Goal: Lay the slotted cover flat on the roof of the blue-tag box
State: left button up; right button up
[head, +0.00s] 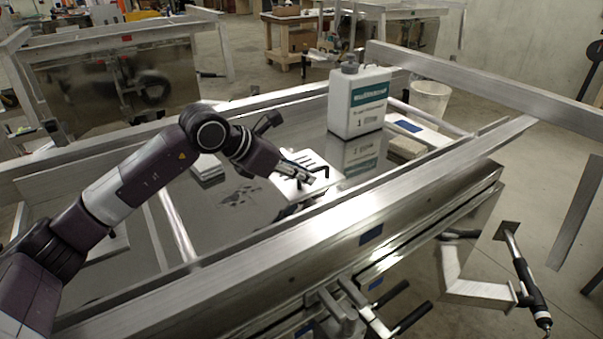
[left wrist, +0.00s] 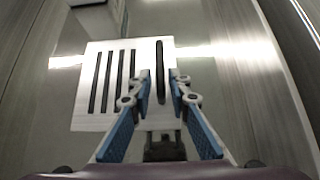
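The slotted cover (head: 316,165) is a pale flat plate with dark slots. It lies on the trailer's metal deck, partly hidden by my left gripper (head: 296,174). In the left wrist view the cover (left wrist: 84,107) shows several slots and a longer dark bar (left wrist: 160,62) near its right side. My left gripper (left wrist: 161,85) has its blue fingers apart, one on each side of that bar; I cannot tell whether they touch it. The blue-tag box (head: 433,136) has a pale roof with a blue patch and stands right of the jug. My right gripper is not in view.
A white jug (head: 358,103) with a green label stands on the deck between cover and box. Another low box (head: 207,163) sits behind my left arm. Metal rails (head: 290,240) edge the deck. A white bucket (head: 430,98) stands beyond the box.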

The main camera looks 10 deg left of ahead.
pick_arm(q)
jog(key=shift+o, duration=0.9)
jog(key=v, duration=1.2)
jog(key=shift+r, duration=0.1)
